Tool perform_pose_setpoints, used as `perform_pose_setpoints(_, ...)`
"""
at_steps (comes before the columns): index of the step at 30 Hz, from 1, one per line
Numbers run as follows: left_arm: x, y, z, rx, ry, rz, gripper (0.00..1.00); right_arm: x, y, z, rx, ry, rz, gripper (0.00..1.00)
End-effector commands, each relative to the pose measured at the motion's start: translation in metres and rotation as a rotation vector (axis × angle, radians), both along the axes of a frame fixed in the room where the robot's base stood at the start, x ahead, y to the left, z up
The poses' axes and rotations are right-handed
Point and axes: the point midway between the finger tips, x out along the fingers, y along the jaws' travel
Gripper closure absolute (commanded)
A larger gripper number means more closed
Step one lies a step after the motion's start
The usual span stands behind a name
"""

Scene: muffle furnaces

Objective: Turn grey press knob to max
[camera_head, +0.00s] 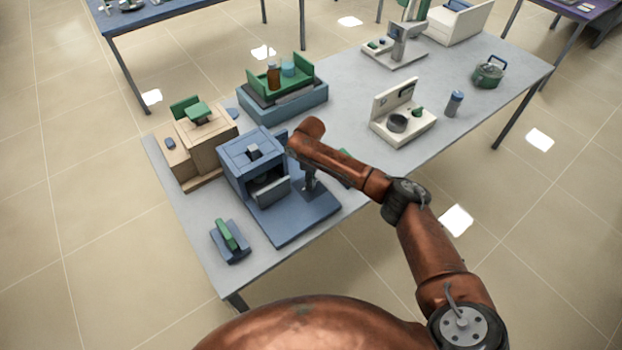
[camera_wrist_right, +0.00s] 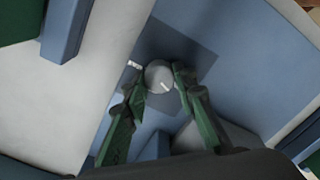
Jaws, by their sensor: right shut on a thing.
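The grey press knob (camera_wrist_right: 158,76) is round with a short white mark pointing to the lower right. It sits on a dark square of a blue surface. My right gripper (camera_wrist_right: 157,82) has a fingertip on either side of the knob and is shut on it. In the head view, my right gripper (camera_head: 310,182) reaches down at the right side of the blue furnace unit (camera_head: 238,165). The knob is hidden there behind my gripper and arm. My left gripper is in neither view.
A tan unit (camera_head: 203,150) stands behind the blue one. A small blue device with a green handle (camera_head: 229,238) is at the near left. A blue box with bottles (camera_head: 283,102) stands behind.

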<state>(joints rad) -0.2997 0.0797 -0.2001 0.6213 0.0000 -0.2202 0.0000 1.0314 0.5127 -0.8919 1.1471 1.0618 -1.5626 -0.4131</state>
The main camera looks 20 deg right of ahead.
Motion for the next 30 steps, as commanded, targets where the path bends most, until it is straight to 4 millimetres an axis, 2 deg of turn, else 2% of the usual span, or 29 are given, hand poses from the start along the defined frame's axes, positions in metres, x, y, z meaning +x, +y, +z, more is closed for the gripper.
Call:
perform_pose_setpoints(1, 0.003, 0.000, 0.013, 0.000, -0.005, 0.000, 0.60, -0.001, 0.001, 0.006, 0.003, 0.001, -0.042, 0.99)
perform_pose_setpoints(3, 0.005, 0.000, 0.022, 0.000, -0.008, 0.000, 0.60, -0.001, 0.001, 0.006, 0.002, 0.001, -0.106, 0.99)
perform_pose_setpoints(12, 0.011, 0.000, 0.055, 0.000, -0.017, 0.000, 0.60, 0.000, 0.001, 0.005, 0.001, 0.002, -0.393, 0.99)
perform_pose_setpoints(30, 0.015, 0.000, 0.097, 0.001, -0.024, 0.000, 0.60, 0.000, 0.000, 0.003, 0.000, 0.002, -0.963, 0.99)
